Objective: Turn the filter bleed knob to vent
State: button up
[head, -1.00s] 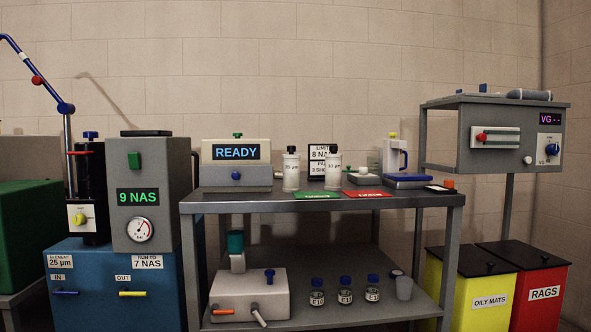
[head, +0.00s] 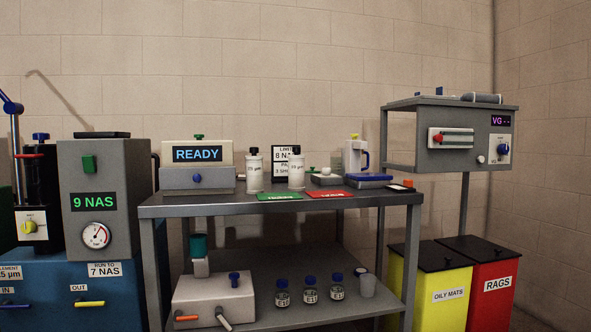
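A yellow knob (head: 30,227) sits on a white plate on the front of the black filter housing (head: 41,193), at the far left of the head view. The plate's lettering is too small to read, so I cannot tell the knob's setting. A blue cap (head: 41,136) tops the housing. My gripper is not in view.
The grey unit (head: 98,170) reading 9 NAS stands right of the housing, on the blue base (head: 108,300). A metal bench (head: 345,206) with bottles and instruments fills the middle. Yellow (head: 440,290) and red (head: 492,275) bins stand at right.

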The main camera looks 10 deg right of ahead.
aim_at(27, 228)
jog(key=u, duration=1.3)
